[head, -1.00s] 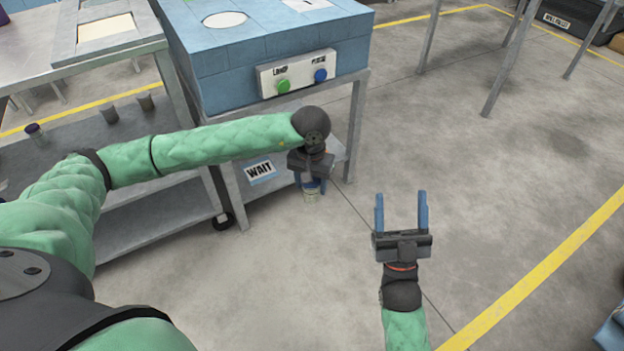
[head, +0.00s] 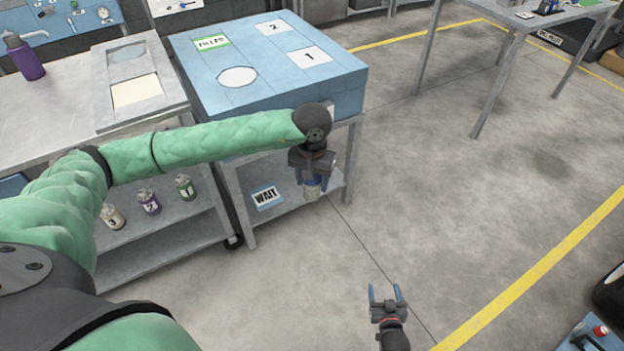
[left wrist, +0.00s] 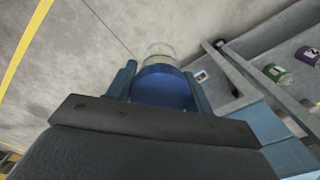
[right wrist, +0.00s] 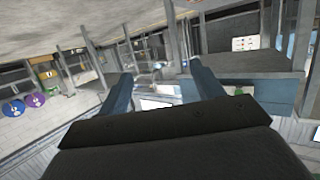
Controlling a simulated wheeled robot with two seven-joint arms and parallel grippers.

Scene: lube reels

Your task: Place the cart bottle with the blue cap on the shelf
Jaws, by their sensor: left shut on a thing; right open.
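My left gripper (head: 311,180) is shut on the blue-capped bottle (head: 312,191), at the right front of the lower shelf (head: 291,209) bearing the WAIT label (head: 267,197). In the head view I cannot tell whether the bottle is over the shelf or just in front of it. In the left wrist view the blue cap (left wrist: 165,87) sits between the fingers, with the clear body (left wrist: 159,52) beyond. My right gripper (head: 386,292) is open and empty, low over the floor; its spread fingers show in the right wrist view (right wrist: 163,92).
A blue-topped table (head: 270,60) stands above the WAIT shelf. Table legs bound the WAIT shelf.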

